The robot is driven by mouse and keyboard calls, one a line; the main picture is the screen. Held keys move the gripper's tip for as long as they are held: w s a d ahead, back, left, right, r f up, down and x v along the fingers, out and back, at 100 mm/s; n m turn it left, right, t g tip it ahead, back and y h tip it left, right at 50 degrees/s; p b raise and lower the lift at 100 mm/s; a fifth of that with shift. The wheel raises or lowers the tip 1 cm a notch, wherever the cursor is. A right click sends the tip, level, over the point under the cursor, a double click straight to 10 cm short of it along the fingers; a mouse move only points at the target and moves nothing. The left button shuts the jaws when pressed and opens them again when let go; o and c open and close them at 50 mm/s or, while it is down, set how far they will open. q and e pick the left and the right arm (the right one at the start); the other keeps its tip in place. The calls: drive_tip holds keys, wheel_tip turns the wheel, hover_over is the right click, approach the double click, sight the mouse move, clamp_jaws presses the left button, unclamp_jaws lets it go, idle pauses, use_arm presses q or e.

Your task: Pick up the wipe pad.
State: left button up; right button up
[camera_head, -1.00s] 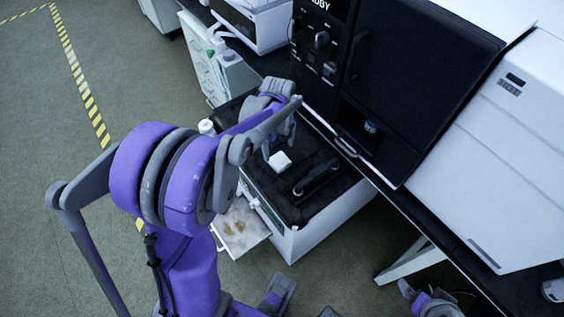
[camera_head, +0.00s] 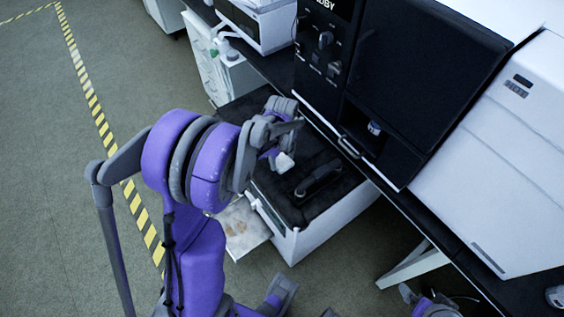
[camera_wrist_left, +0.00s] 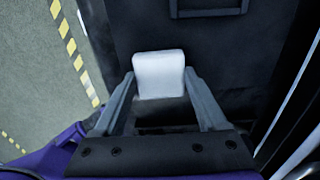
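The wipe pad is a small white block (camera_head: 285,162) on the black top of the low white unit, beside a black handle. My left gripper (camera_head: 277,154) is right at the pad and partly covers it in the head view. In the left wrist view the white pad (camera_wrist_left: 158,74) lies between the two grey fingertips of my left gripper (camera_wrist_left: 160,72). The fingers are spread apart, with little or no gap to the pad's sides; firm contact cannot be made out. My right gripper does not show clearly in these frames.
The black handle (camera_head: 318,178) stands up close to the pad's right. A pulled-out stained tray (camera_head: 241,228) juts from the unit's front. A bench with a black-fronted instrument (camera_head: 425,75) rises behind.

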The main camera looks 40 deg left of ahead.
sight(282, 161)
use_arm(q)
drive_tip(key=c, duration=0.7)
wheel_tip(282, 161, up, 10)
drive_tip(key=shift+r+p, duration=0.1)
drive_tip(key=shift+p, duration=0.55)
drive_tip(key=shift+c, duration=0.2)
